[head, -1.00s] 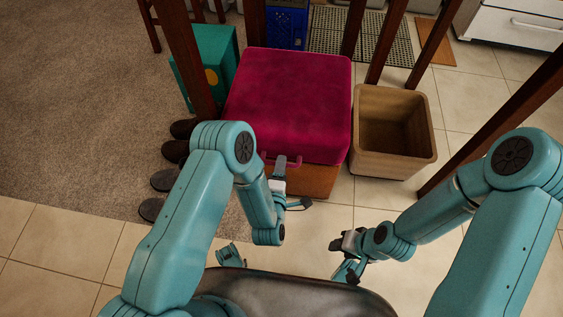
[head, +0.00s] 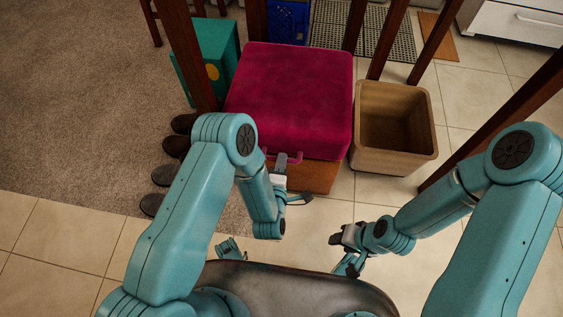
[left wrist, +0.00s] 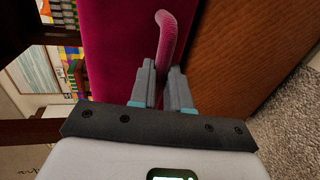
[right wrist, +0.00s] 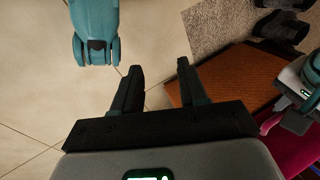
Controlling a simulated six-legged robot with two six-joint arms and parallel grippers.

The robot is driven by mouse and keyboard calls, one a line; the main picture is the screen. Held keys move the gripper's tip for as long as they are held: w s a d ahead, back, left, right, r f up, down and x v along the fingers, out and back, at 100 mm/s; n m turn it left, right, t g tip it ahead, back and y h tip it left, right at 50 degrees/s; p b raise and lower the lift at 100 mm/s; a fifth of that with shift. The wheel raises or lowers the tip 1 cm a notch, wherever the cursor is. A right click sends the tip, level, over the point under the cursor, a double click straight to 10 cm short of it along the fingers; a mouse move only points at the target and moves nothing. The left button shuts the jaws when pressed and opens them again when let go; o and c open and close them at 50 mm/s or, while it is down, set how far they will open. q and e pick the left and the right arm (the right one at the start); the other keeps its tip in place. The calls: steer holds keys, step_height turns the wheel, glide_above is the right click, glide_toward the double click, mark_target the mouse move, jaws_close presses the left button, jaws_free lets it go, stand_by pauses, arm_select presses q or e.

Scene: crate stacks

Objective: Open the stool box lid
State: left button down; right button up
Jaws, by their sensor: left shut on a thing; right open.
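The stool box has a magenta padded lid (head: 290,95) on a brown wooden body (head: 316,177), under dark wooden legs. The lid lies flat on the body. A pink loop handle (left wrist: 166,35) is at the lid's front edge. My left gripper (left wrist: 163,80) is shut on this handle, with a finger on each side of it. In the head view my left gripper (head: 283,163) is at the box front, partly behind my arm. My right gripper (right wrist: 158,75) is open and empty, low in front of the box over the tiles. The wooden body (right wrist: 240,80) shows beside it.
An empty tan bin (head: 395,165) stands close to the right of the box. A teal box (head: 212,60) and several dark shoes (head: 165,174) are at its left. A blue crate (head: 287,22) is behind. Tiled floor in front is clear.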

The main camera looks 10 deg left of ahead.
arm_select(q)
steer(key=w+r+g+p, duration=0.2)
steer(key=w+r+p, duration=0.3)
steer(key=r+p, duration=0.4)
steer(key=w+r+g+p, duration=0.3)
steer(key=w+r+p, duration=0.3)
steer(key=r+p, duration=0.4)
steer(key=shift+w+r, duration=0.15)
steer(key=shift+r, duration=2.7)
steer(key=c, duration=1.1)
jaws_free()
steer(key=shift+f, duration=0.2)
steer(key=shift+r, duration=0.15)
steer(key=p+v, duration=0.1)
steer(key=v, duration=1.5)
steer(key=shift+r+p, duration=0.25)
steer(key=shift+p, duration=0.1)
